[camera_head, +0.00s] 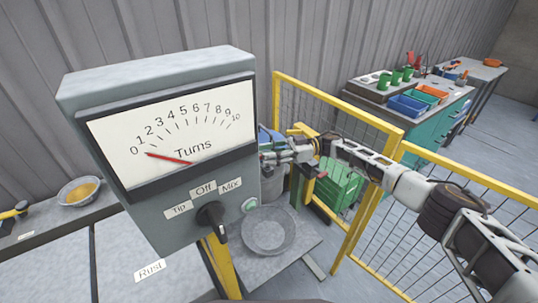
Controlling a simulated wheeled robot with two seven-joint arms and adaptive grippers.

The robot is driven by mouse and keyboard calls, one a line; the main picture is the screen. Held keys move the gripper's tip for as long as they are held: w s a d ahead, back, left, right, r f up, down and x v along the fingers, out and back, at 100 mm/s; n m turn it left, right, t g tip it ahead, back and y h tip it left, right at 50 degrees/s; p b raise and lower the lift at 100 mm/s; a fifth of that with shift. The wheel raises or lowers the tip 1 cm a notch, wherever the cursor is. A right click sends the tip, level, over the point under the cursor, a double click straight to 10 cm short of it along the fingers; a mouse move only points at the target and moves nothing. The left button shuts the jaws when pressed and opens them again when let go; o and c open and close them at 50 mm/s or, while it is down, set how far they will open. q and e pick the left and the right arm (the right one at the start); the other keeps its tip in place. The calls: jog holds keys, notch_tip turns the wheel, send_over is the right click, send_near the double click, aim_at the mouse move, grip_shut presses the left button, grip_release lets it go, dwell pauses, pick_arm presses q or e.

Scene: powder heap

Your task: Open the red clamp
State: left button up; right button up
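My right arm comes in from the right, and my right gripper (275,153) is just right of the grey dial box, beside its edge. Its fingers are small and partly lost against the things behind, so I cannot tell whether they are open or shut. A small dark red part (321,174) shows just below my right wrist, near the yellow frame; I cannot tell whether it is the red clamp. No other clamp can be made out clearly. My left gripper is not in view.
The dial box (160,200) reads near zero, its knob (212,215) below. A grey pan (269,231) sits on a low surface. A yellow mesh fence (345,115) and green crate (340,187) stand right. A bowl of orange powder (80,191) is at left.

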jog(key=v, duration=0.7)
jog(key=shift+d, duration=0.25)
jog(key=shift+o, duration=0.3)
jog(key=shift+w, duration=0.1)
dwell(0.7)
